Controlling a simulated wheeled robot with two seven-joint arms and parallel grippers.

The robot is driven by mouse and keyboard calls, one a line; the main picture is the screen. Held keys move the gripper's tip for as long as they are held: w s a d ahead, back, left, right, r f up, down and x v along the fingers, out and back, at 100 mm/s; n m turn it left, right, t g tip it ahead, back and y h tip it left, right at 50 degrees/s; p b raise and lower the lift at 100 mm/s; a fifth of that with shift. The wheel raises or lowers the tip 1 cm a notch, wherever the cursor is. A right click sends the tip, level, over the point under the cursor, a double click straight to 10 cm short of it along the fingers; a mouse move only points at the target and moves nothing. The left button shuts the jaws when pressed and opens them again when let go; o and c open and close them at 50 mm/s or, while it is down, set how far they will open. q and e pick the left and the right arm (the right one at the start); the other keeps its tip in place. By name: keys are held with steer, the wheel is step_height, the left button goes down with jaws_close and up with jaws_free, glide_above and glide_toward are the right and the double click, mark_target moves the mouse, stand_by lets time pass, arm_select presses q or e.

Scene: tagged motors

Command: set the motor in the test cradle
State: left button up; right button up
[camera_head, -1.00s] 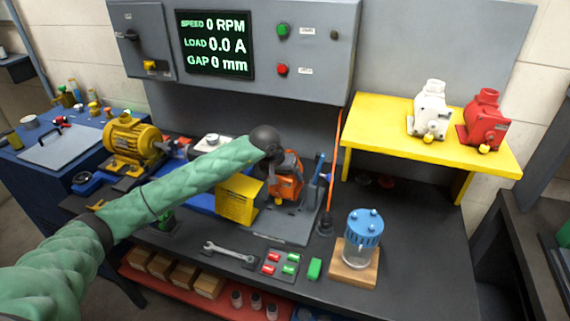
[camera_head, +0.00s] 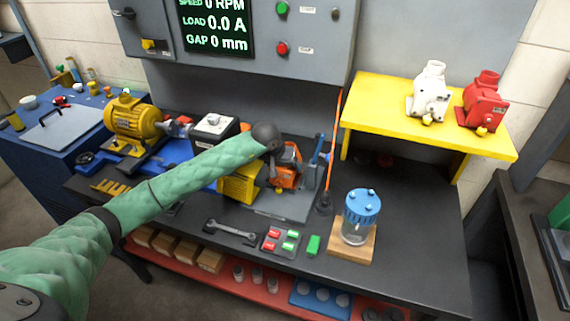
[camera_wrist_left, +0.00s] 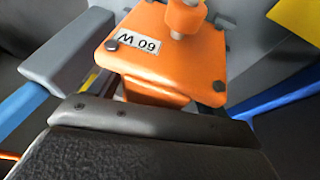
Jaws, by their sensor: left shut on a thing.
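An orange motor (camera_head: 287,172) stands on a grey base plate at the back middle of the bench, partly hidden by my left wrist. In the left wrist view its square orange top (camera_wrist_left: 165,50) has dark corner bolts, a round knob and a white label, upside down, perhaps reading "60 W". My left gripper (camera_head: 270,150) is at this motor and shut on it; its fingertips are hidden. A yellow bracket (camera_head: 238,188) stands just left of the motor. I cannot tell which fixture is the test cradle. My right gripper is not in view.
A yellow motor (camera_head: 133,122) sits on a blue bed at left, beside a white-topped box (camera_head: 213,127). A yellow shelf (camera_head: 385,125) holds white and red motors. The bench's right side is mostly clear.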

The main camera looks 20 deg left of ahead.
arm_select(q)
steer(key=shift+w+r, duration=0.1)
steer(key=shift+r, duration=0.05)
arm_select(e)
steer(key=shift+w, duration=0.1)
arm_select(q)
steer(key=o, duration=1.7)
steer(key=shift+f, duration=0.2)
steer(key=o, duration=0.3)
steer(key=shift+r, duration=0.1)
steer(key=shift+o, duration=0.2)
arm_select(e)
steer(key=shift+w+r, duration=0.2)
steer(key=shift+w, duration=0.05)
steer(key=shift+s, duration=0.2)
